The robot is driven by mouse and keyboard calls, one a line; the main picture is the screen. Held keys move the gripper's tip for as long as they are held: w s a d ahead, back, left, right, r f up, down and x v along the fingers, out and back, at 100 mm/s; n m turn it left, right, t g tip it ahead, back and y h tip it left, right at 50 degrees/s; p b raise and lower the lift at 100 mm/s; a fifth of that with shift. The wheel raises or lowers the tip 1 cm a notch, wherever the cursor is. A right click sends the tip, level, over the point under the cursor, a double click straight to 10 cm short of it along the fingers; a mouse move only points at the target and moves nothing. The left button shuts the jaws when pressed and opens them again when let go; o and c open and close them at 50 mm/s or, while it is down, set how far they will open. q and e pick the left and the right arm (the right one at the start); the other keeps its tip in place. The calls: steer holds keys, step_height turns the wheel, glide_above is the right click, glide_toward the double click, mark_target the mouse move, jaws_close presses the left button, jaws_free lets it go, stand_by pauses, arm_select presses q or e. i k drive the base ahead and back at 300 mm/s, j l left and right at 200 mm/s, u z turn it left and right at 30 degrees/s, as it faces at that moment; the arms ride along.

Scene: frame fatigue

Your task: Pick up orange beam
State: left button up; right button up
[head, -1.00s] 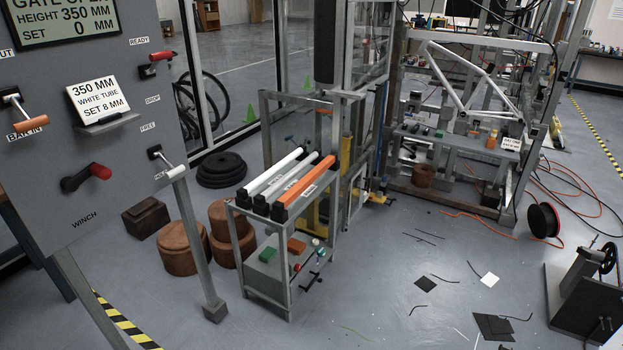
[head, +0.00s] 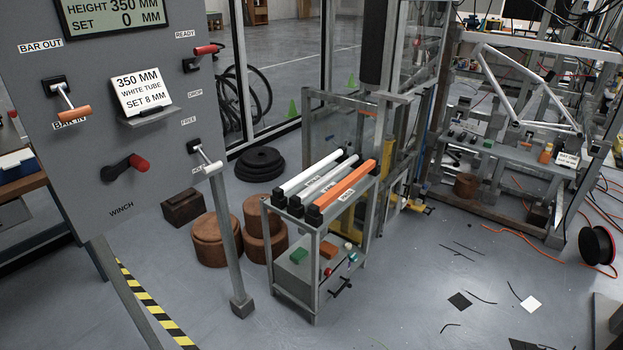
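The orange beam (head: 347,187) lies on top of a small metal rack cart (head: 318,250). It is the rightmost of three parallel bars, with a black block at its near end and a small label on its side. A white bar (head: 308,179) and a grey bar (head: 329,179) lie to its left. Neither of my grippers shows in the head view.
A grey control panel (head: 180,130) with levers and a post (head: 228,245) stand left of the cart. Wooden blocks (head: 208,240) and black discs (head: 259,164) lie behind. A test frame (head: 500,150) stands right. Floor right of the cart is mostly clear, with scattered pieces.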

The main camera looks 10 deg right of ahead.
mark_target(317, 206)
steer(key=i+l+u, duration=0.15)
steer(key=l, duration=0.2)
steer(key=i+l+u, duration=0.35)
steer(key=l, duration=0.4)
steer(key=i+l+u, duration=0.15)
steer(key=l, duration=0.25)
steer(key=i, duration=0.1)
